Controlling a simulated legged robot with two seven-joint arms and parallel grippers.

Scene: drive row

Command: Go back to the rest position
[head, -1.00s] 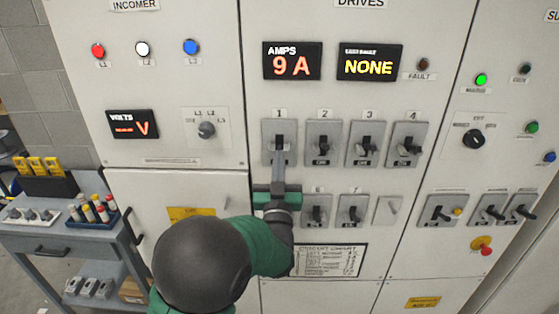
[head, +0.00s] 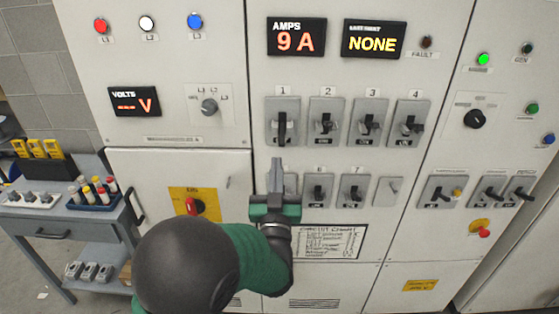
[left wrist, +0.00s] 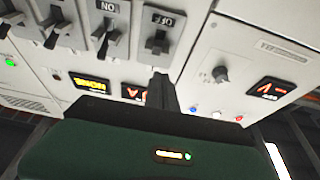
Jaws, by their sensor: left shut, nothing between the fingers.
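My left gripper (head: 278,166) is shut and empty in front of the cabinet, below switch 1 (head: 282,127). It is apart from that switch's dark handle, which points down. The gripper partly hides the lower row of switches. In the left wrist view my shut fingers (left wrist: 162,92) point at the panel, and a switch labelled OFF (left wrist: 158,40) shows just beyond them. A neighbouring switch there (left wrist: 112,30) reads ON. My right gripper is not in view.
Switches 2 (head: 325,125), 3 (head: 368,124) and 4 (head: 410,126) stand to the right. A red knob on a yellow plate (head: 194,206) is near my left arm. A grey cart (head: 60,222) stands at the left. The amps display (head: 296,38) reads 9 A.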

